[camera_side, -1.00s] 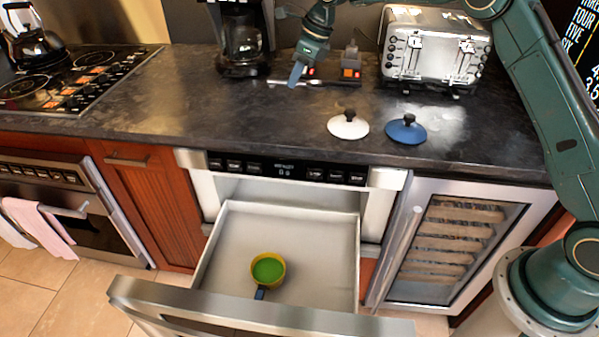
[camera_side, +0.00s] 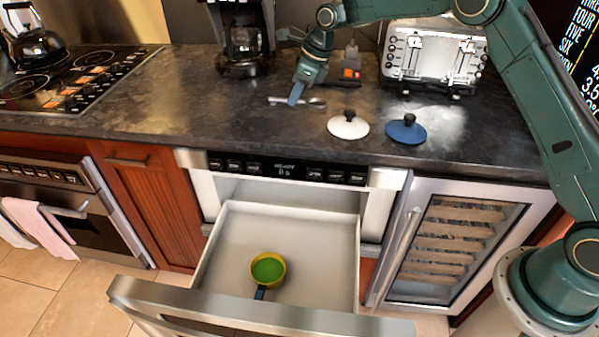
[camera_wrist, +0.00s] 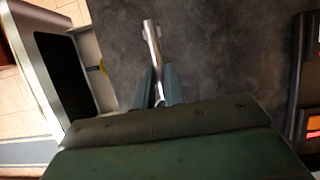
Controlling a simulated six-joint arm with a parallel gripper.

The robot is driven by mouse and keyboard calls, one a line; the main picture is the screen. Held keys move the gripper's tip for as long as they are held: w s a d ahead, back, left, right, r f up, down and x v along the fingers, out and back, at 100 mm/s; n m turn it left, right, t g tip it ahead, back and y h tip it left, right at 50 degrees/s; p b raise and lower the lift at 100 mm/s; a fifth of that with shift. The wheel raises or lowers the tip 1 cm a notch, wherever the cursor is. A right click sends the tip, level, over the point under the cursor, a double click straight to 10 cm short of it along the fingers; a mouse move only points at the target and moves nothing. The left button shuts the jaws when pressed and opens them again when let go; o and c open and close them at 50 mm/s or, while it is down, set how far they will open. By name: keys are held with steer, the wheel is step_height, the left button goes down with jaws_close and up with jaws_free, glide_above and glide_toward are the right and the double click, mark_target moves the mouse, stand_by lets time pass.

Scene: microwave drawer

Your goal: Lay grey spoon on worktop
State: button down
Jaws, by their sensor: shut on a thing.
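The grey spoon (camera_side: 314,102) is at the dark worktop (camera_side: 180,95), between the coffee maker and the white lid. My gripper (camera_side: 295,96) points down and is shut on it. In the wrist view the spoon (camera_wrist: 152,40) sticks out past my gripper's fingers (camera_wrist: 158,88), over the grey worktop surface (camera_wrist: 215,50). Its near part is partly hidden between the fingers. I cannot tell whether the spoon touches the worktop or hangs just above it.
A white lid (camera_side: 348,127) and a blue lid (camera_side: 406,131) lie to the right. A toaster (camera_side: 432,55), a red-buttoned block (camera_side: 350,66) and a coffee maker (camera_side: 240,42) stand behind. The open drawer (camera_side: 225,245) below holds a yellow-green pan (camera_side: 268,269).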

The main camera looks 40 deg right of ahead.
mark_target(299, 104)
steer(key=shift+f, duration=2.35)
steer(key=shift+f, duration=0.1)
steer(key=c, duration=1.5)
jaws_free()
steer(key=shift+o, duration=0.2)
steer(key=v, duration=1.1)
steer(key=shift+s+d+r, duration=0.1)
steer(key=shift+s+r, duration=0.05)
steer(key=shift+r, duration=0.45)
